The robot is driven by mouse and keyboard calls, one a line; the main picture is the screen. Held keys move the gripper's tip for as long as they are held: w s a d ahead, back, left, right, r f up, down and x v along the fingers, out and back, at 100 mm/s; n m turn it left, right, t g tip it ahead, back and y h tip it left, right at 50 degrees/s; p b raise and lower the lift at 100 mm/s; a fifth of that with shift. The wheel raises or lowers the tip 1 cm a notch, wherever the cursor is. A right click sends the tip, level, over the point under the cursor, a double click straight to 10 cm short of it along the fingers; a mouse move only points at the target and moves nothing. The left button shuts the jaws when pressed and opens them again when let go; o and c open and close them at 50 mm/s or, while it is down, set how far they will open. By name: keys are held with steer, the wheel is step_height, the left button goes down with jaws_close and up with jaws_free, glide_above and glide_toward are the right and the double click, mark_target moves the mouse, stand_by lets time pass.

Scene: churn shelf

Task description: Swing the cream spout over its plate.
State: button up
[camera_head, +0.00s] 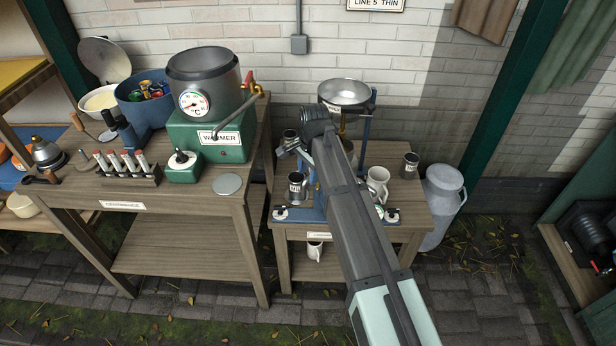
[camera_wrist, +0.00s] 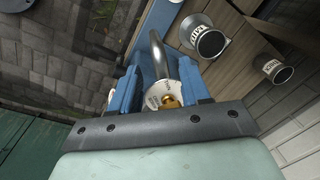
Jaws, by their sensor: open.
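In the wrist view, a bent steel pipe (camera_wrist: 159,52), which looks like the spout, rises from a pale round disc (camera_wrist: 158,90) with a brass hub (camera_wrist: 170,101). The disc's lettering is too small to read. My gripper (camera_wrist: 163,82) is open, with its blue fingers on either side of the pipe's lower end; I cannot tell whether either touches it. In the head view my arm covers most of the separator on the small table, including this pipe. Small white pieces (camera_head: 283,213) and (camera_head: 392,215) sit at that table's front corners; I cannot tell which is the cream plate.
A milk can (camera_head: 441,200) is at the right. The warmer (camera_head: 210,135) stands left.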

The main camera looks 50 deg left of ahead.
steer(key=shift+a+f, duration=0.15)
steer(key=shift+f, duration=1.2)
steer(key=shift+c, duration=0.2)
jaws_close()
